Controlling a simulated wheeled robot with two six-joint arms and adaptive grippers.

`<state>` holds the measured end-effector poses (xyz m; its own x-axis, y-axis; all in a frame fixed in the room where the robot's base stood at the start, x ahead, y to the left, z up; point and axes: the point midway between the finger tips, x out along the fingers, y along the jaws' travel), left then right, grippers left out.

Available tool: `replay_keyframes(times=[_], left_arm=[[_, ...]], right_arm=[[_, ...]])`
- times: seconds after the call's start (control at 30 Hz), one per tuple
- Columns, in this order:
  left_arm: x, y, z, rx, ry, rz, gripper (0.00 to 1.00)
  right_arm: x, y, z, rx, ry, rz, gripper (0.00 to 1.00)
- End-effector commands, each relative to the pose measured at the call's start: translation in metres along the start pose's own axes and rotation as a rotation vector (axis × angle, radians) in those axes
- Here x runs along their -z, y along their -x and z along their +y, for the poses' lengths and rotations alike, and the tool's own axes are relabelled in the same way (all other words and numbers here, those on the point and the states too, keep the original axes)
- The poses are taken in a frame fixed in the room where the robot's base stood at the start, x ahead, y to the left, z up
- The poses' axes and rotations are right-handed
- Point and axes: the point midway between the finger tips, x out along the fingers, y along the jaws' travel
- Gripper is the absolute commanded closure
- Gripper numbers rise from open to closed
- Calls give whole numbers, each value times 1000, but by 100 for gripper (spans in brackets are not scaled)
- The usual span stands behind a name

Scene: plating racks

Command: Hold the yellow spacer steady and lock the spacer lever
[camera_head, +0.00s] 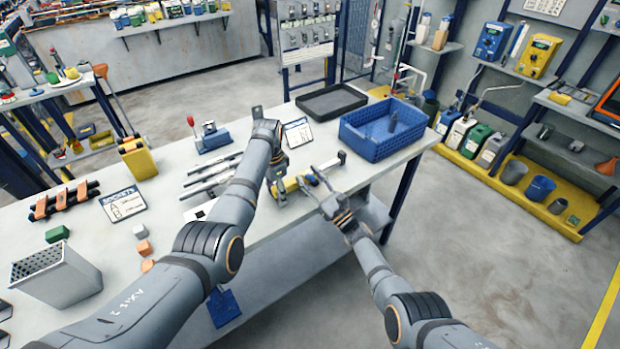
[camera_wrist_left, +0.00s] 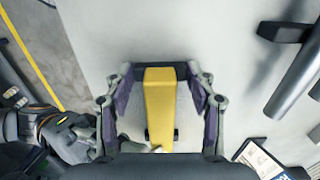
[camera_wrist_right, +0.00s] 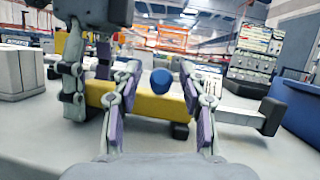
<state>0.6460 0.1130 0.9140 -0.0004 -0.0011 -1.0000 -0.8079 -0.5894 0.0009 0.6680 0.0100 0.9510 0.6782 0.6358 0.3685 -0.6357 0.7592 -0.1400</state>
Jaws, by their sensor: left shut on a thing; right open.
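The yellow spacer (camera_head: 291,185) lies on the bench near its front edge. My left gripper (camera_head: 279,186) is shut on it from above; in the left wrist view the spacer (camera_wrist_left: 160,100) runs between its purple-padded fingers. In the right wrist view the spacer (camera_wrist_right: 148,105) lies crosswise, with the left gripper's fingers (camera_wrist_right: 88,75) at its left part. A round blue knob (camera_wrist_right: 161,81), apparently the lever's end, shows above the spacer; its stem is hidden. My right gripper (camera_wrist_right: 155,110) is open, its fingers on either side of the knob in that view. Contact cannot be told.
A grey bar with a dark end (camera_wrist_right: 250,117) extends right of the spacer. A blue crate (camera_head: 352,140) and a black tray (camera_head: 330,101) stand behind. Grey rods (camera_head: 212,172) lie to the left, with a red-knobbed clamp (camera_head: 212,139) beyond them.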

Motion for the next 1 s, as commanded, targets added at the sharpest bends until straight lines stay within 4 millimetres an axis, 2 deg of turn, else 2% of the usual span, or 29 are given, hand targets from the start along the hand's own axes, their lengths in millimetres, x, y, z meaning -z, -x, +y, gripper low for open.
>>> replay_keyframes(times=[0.17, 0.27, 0.5, 0.63, 0.8, 1.0], left_arm=[[0, 0, -1, 1, 1, 1, 89], [0, 0, -1, 1, 1, 0, 89], [0, 0, -1, 1, 1, 0, 89], [0, 0, -1, 1, 1, 0, 89], [0, 0, -1, 1, 1, 0, 89], [0, 1, -1, 2, 1, 0, 89]], right_arm=[[1, 8, 0, 1, 1, 1, 57], [1, 26, 0, 2, 2, 1, 57], [1, 85, 0, 1, 1, 3, 57], [1, 107, 0, 0, 0, 2, 57], [0, 120, 0, 0, -1, 1, 57], [0, 120, 0, 0, -1, 0, 57]])
